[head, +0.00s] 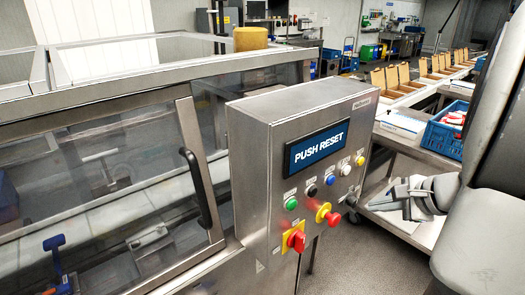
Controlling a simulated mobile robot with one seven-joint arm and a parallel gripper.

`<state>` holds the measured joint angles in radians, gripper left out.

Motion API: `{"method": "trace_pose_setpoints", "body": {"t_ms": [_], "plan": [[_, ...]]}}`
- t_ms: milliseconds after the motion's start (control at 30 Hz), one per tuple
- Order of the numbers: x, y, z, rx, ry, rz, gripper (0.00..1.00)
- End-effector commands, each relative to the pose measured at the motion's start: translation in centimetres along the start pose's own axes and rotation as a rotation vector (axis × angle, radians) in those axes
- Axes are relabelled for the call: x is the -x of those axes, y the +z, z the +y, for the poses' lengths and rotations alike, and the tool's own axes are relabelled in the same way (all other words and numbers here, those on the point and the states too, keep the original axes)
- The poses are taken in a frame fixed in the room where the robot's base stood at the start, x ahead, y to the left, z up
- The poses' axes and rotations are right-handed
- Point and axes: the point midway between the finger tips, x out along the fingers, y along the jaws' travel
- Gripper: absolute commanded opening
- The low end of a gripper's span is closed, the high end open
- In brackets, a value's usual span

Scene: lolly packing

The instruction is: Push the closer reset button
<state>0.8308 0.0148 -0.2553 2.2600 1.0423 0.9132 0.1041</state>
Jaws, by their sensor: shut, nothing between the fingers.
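A steel control box (250,160) stands in the middle with a screen (317,146) reading "PUSH RESET". Below the screen is a slanting row of buttons: green (291,203), black (312,190), blue (330,180), white (345,169) and yellow (360,160). Their labels are too small to read, so I cannot tell which one is marked reset. My gripper (376,203) is shut and empty, to the right of the button panel and apart from the buttons. Its fingers point left towards the panel.
A red mushroom button (332,219) and a red rotary switch (296,240) sit low on the box. A glazed machine guard with a black handle (198,188) is at left. A table with a blue crate (446,136) and a line of open boxes (400,85) lie behind at right.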

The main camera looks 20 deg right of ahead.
Motion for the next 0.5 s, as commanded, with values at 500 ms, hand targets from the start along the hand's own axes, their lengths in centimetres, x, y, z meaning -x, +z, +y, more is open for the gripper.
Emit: {"method": "trace_pose_setpoints", "body": {"t_ms": [500], "plan": [[-0.9, 0.71, -0.69, 0.003, 0.002, -0.002, 0.0]]}}
